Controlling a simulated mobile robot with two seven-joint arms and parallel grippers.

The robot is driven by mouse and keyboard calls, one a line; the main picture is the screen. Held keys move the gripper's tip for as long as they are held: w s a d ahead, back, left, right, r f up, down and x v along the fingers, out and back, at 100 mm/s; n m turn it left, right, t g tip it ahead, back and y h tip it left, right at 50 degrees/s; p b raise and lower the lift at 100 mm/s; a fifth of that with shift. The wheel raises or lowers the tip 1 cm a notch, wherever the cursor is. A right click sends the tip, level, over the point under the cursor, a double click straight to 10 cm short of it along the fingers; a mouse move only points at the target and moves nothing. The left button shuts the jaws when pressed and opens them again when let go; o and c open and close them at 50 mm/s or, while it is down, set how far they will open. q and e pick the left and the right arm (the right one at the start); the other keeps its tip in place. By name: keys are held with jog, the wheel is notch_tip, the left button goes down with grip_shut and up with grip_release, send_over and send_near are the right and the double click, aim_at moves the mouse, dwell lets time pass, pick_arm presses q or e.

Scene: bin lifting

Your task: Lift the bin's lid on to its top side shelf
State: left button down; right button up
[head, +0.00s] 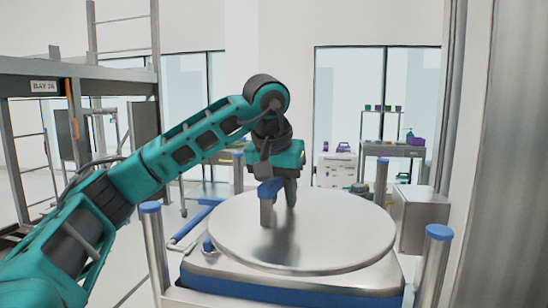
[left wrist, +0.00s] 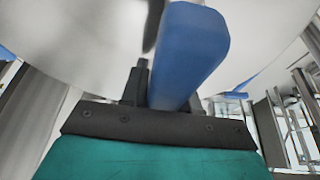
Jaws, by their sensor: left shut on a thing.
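The lid (head: 345,232) is a round, shiny metal disc over the top of the bin (head: 225,282), which is metal with blue sides. I cannot tell whether there is a gap between lid and bin. My left gripper (head: 279,208) points down over the left part of the lid, shut on its blue handle (head: 269,188). In the left wrist view the handle (left wrist: 190,55) is a blue bar at the fingers, with the metal lid (left wrist: 85,45) behind it. The top side shelf cannot be made out for certain. My right gripper is not in view.
Blue-capped metal posts stand at the front left (head: 150,208), front right (head: 439,232) and back right of the bin. A grey metal box (head: 421,215) is at the right, near a wall. A rack marked BAY 26 (head: 44,86) stands left; a bench (head: 393,150) stands behind.

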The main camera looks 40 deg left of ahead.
pick_arm(q)
jog(key=s+d+f+m, duration=0.1)
jog(key=s+d+f, duration=0.2)
jog(key=d+f, duration=0.3)
jog(key=s+d+f+m+h, duration=0.1)
jog(key=s+d+f, duration=0.3)
jog(key=f, duration=0.8)
jog(key=s+d+f+m, duration=0.2)
jog(key=s+d+f, duration=0.1)
jog(key=d+f, duration=0.5)
jog(key=shift+s+f, duration=0.2)
jog(key=shift+f, duration=0.5)
jog(key=shift+d+h, duration=0.1)
jog(key=shift+h, duration=0.2)
jog(key=shift+a, duration=0.25)
